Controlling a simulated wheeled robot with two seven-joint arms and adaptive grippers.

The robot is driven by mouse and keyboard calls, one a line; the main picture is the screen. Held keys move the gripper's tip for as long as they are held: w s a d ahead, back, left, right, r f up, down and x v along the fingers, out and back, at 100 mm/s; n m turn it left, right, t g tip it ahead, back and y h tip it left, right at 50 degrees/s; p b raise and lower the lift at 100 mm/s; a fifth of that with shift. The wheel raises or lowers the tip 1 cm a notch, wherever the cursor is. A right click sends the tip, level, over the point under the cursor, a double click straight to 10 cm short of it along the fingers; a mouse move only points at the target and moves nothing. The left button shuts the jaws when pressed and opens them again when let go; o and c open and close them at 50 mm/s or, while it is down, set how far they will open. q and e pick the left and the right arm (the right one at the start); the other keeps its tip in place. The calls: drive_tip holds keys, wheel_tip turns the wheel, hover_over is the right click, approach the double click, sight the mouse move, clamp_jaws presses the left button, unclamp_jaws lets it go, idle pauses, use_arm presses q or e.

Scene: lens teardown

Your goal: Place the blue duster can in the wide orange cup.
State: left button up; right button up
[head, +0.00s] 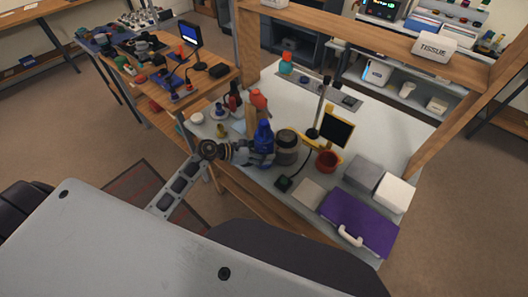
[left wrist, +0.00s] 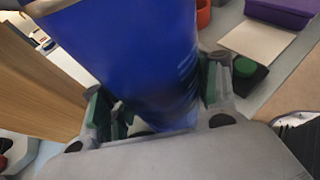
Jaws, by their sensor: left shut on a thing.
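The blue duster can (head: 264,134) is upright near the front left of the white table, between the fingers of my left gripper (head: 261,153). In the left wrist view the blue can (left wrist: 135,55) fills the middle, with the green finger pads of the left gripper (left wrist: 157,97) on either side. I cannot tell whether its base touches the table. The wide orange cup (head: 327,161) looks reddish and stands to the right of the can, apart from it. Its edge also shows at the top of the left wrist view (left wrist: 203,14). My right gripper is out of view.
A dark jar (head: 287,147) stands just right of the can, between it and the cup. A small black and green box (head: 284,183), a pale flat block (head: 308,193) and a purple case (head: 350,222) lie nearer the front. A yellow-framed screen (head: 337,129) stands behind the cup.

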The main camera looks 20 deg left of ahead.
use_arm(q)
drive_tip(key=shift+f, duration=0.15)
drive_tip(key=shift+f, duration=0.15)
drive_tip(key=o, duration=1.3)
drive_tip(key=shift+o, duration=0.2)
drive_tip(key=b+v, duration=0.1)
drive_tip(key=v, duration=1.1)
drive_tip(key=shift+b, duration=0.3)
drive_tip(key=shift+o, duration=0.4)
